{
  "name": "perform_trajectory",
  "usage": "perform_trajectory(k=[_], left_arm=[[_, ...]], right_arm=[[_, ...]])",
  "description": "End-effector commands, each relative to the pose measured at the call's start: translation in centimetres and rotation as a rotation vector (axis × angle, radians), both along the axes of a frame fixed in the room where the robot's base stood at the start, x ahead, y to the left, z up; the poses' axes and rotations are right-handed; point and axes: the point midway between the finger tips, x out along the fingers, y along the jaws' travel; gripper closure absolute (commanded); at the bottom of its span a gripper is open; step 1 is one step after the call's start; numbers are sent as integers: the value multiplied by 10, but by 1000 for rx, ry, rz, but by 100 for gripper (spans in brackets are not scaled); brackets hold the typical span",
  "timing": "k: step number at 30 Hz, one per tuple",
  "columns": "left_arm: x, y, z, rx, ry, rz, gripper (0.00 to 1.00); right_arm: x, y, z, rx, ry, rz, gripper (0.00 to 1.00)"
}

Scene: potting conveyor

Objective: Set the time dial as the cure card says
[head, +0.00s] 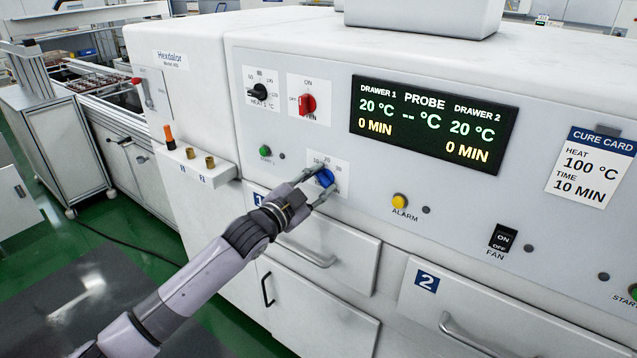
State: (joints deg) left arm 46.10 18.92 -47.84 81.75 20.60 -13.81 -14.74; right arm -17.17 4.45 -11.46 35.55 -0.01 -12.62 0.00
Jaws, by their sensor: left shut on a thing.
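The time dial (326,178) is a blue knob on a small white scale plate marked with numbers such as 10 and 20. My left gripper (321,182) is shut on the blue dial, a finger on either side of it. The gripper hides part of the scale and the knob's pointer is too small to read. The cure card (590,165) at the right reads heat 100 °C, time 10 min. The display (432,125) shows 20 °C and 0 MIN for both drawers. My right gripper is not in view.
Near the dial are a black heat dial (260,92), a red switch (307,104), a green button (265,151) and a yellow alarm button (399,201). The fan switch (503,238) sits further right. Drawer handles (306,252) stick out below the panel.

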Motion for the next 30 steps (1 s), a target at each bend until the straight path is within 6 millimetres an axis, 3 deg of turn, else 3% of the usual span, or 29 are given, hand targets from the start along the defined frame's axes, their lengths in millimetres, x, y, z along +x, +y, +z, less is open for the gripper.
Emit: perform_trajectory(k=[23, 24, 30], left_arm=[[0, 0, -1, 99, -69, 0, 93], [0, 0, -1, 99, -69, 0, 65], [0, 0, -1, 98, -69, 0, 51]], right_arm=[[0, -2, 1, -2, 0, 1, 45], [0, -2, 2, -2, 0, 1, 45], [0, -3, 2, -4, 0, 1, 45]])
